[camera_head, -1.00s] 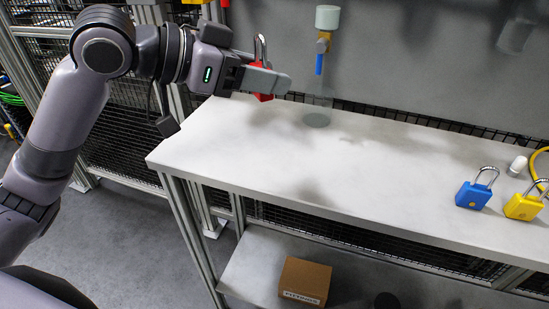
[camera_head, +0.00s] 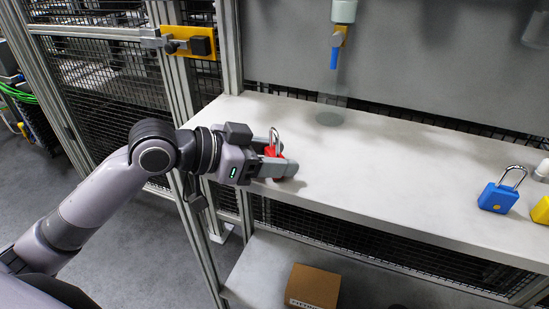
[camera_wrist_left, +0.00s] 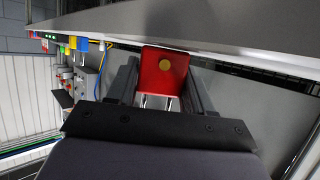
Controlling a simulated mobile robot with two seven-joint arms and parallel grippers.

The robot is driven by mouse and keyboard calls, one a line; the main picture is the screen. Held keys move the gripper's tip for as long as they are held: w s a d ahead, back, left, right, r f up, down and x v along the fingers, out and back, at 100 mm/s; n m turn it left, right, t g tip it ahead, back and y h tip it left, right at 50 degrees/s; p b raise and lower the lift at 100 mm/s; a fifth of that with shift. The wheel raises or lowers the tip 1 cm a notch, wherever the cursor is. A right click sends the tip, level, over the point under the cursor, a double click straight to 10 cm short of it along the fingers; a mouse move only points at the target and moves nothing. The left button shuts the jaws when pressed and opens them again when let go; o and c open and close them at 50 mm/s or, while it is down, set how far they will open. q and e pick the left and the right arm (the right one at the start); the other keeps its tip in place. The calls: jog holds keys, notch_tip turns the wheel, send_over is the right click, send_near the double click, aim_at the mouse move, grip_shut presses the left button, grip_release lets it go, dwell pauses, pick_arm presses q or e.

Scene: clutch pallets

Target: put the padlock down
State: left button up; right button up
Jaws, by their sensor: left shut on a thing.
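A red padlock (camera_head: 274,152) with a silver shackle is held between the fingers of my left gripper (camera_head: 284,164). The shackle points up in the head view. In the left wrist view the padlock (camera_wrist_left: 163,72) shows its red body with a yellow disc, between the two dark fingers. The gripper is at the left end of the grey bench top (camera_head: 390,165), low over its front edge. I cannot tell whether the padlock touches the bench. My right gripper is not in view.
A blue padlock (camera_head: 498,196) and a partly cut-off yellow padlock (camera_head: 541,211) stand at the right of the bench, near a white cylinder (camera_head: 543,170). A blue-tipped valve (camera_head: 337,45) hangs at the back. The middle of the bench is clear. A cardboard box (camera_head: 313,287) sits on the lower shelf.

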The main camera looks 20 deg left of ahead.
pick_arm(q)
jog(key=shift+f, duration=0.15)
jog(key=o, duration=1.1)
jog(key=shift+s+a+r, duration=0.25)
jog(key=shift+a+r, duration=0.1)
jog(key=shift+a, duration=0.05)
jog(key=b+v, duration=0.1)
jog(key=v, duration=1)
jog(key=shift+d, duration=0.1)
